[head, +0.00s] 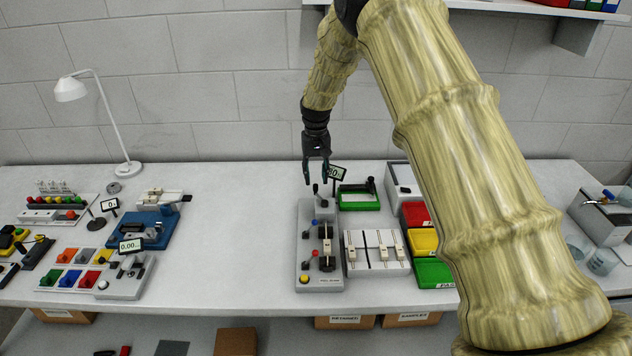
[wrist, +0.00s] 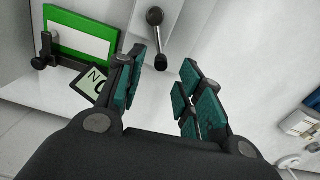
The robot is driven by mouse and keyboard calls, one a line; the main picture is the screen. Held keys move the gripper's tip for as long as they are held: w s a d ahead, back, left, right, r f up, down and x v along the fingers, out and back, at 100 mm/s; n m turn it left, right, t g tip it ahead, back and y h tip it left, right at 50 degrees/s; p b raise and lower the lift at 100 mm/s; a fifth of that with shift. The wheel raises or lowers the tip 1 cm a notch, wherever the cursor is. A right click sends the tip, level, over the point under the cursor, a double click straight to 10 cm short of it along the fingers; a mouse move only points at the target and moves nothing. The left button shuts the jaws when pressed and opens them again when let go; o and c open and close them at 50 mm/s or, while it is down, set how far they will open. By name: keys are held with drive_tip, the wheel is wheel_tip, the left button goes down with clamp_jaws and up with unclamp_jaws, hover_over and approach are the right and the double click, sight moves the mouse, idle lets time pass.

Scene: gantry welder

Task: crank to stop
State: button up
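A small crank with a black knob (head: 315,188) stands at the back end of a grey panel (head: 304,262) on the bench. In the wrist view the crank shows a round black hub, a thin metal arm and a black handle (wrist: 160,61). My gripper (head: 317,182) is above the back end of the panel, pointing down, fingers apart and empty. In the wrist view the crank handle appears between and just beyond the open fingertips (wrist: 163,62); contact cannot be seen. A small display (head: 337,174) beside the crank seems to read 0; it shows partly behind a finger in the wrist view (wrist: 92,84).
A green-framed fixture (head: 358,204) stands close to the right of the crank. A white slider box (head: 376,268) and red, yellow and green bins (head: 433,272) are farther right. Several knobs and levers rise from the panel in front.

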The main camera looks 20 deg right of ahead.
sight(316, 184)
wheel_tip(316, 184, up, 8)
drive_tip(key=shift+r, duration=0.25)
idle(0.4)
